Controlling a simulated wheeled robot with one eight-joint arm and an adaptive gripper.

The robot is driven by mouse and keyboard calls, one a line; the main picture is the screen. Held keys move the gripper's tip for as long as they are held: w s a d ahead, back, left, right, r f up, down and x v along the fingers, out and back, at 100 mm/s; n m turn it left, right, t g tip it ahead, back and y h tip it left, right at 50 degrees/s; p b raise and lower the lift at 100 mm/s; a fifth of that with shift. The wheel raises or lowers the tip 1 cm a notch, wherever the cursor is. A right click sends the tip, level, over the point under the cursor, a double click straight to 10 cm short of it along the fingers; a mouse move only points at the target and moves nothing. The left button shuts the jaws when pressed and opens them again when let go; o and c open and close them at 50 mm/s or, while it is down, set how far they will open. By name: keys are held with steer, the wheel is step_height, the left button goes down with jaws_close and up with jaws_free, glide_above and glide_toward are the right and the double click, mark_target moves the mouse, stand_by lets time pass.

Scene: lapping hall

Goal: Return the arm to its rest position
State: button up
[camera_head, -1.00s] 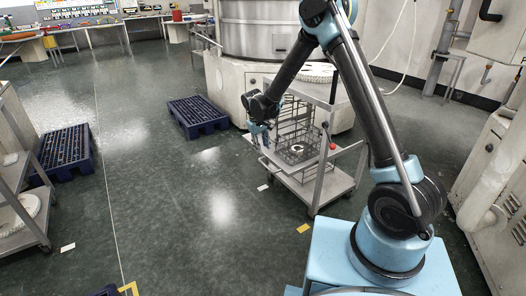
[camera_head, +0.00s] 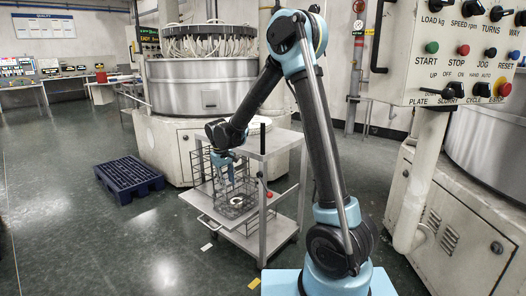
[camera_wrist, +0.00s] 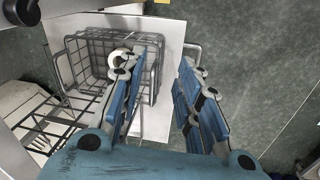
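My arm is bent, with its elbow high and its forearm reaching down to the left in the head view. My gripper (camera_head: 223,166) is at the trolley's left side, by the wire basket (camera_head: 222,207). The wire basket (camera_wrist: 73,72) lies to the left of the fingers there. A white ring (camera_wrist: 119,57) is in it, partly behind the left finger. The ring (camera_head: 236,201) also shows in the basket in the head view.
A grey trolley (camera_head: 265,247) carries the basket. A big lapping machine (camera_head: 172,150) stands behind it, and a control panel (camera_head: 468,55) is at right. A blue pallet (camera_head: 129,177) lies left. Open floor (camera_head: 110,245) is at front left.

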steer(key=s+d+r+m, duration=0.1)
steer(key=s+d+r, duration=0.3)
steer(key=d, duration=0.4)
steer(key=s+d+r+m, duration=0.1)
steer(key=s+d+r, duration=0.25)
steer(key=d, duration=0.35)
steer(key=s+d+r+m, duration=0.2)
steer(key=s+d+r, duration=0.15)
steer(key=d, duration=0.45)
steer(key=s+d+f+m, duration=0.2)
steer(key=s+d, duration=0.4)
steer(key=s, duration=0.4)
steer(key=s+d+f+m+y, duration=0.1)
steer(key=s+d+f, duration=0.3)
steer(key=s, duration=0.6)
steer(key=d+m, duration=0.1)
steer(key=d, duration=0.1)
steer(key=shift+d+f+t, duration=0.35)
steer(key=shift+d+t, duration=0.05)
steer(key=shift+s, duration=0.1)
steer(key=shift+w+f, duration=0.2)
steer(key=shift+w, duration=0.25)
